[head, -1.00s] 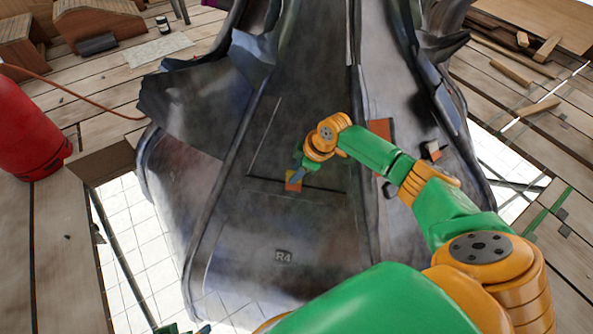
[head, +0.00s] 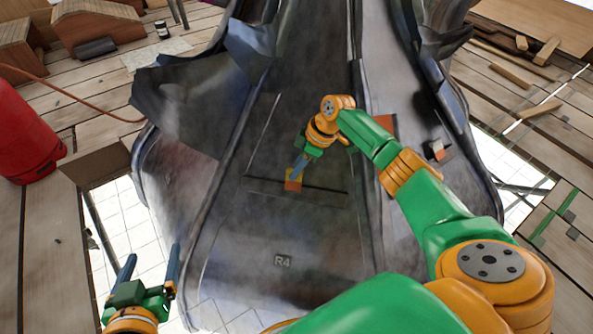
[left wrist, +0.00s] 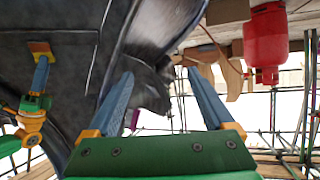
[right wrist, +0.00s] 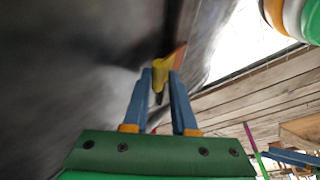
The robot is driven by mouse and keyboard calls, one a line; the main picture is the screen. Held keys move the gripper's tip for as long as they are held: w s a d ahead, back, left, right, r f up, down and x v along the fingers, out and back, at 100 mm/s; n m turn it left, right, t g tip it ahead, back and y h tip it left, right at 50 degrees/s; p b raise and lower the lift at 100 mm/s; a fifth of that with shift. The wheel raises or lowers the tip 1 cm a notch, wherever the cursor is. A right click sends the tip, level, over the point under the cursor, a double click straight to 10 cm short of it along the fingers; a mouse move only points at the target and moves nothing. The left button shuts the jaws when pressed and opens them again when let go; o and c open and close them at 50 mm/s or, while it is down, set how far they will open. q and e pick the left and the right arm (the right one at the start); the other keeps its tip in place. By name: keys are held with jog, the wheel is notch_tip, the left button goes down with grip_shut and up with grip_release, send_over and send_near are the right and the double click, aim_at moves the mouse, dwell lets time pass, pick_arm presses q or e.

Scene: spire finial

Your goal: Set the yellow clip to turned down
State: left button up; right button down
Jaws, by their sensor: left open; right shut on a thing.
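The yellow clip (head: 291,184) sits on a small orange patch on the dark spire panel (head: 235,215), beside a dark horizontal seam. My right gripper (head: 297,170) is shut on the clip. In the right wrist view the clip (right wrist: 159,72) shows between the two blue fingertips, next to the orange patch (right wrist: 178,56). The fingers hide part of it, so its exact angle is hard to tell. My left gripper (head: 151,257) is open and empty at the lower left, apart from the panel. The left wrist view also shows the right gripper at the clip (left wrist: 42,54).
Another orange patch (head: 383,126) lies partly behind my right arm, and an orange-and-grey fitting (head: 436,149) sits farther right. A red cylinder (head: 22,135) stands at the left on wooden planks. Torn metal edges (head: 180,95) flare out at the upper left.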

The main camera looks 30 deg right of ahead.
jog(key=shift+d+f+g+y+b, duration=0.15)
jog(key=shift+g+y+b, duration=0.15)
jog(key=shift+b, duration=0.4)
pick_arm(q)
notch_tip(320, 180, up, 11)
jog(key=w+d+t+h, duration=0.2)
jog(key=t, duration=0.4)
jog(key=shift+r+m+t, duration=0.15)
jog(key=shift+m+t, duration=0.15)
jog(key=shift+t, duration=0.1)
jog(key=shift+w, duration=0.1)
pick_arm(e)
jog(key=c, duration=0.9)
grip_release()
jog(key=shift+o, duration=0.8)
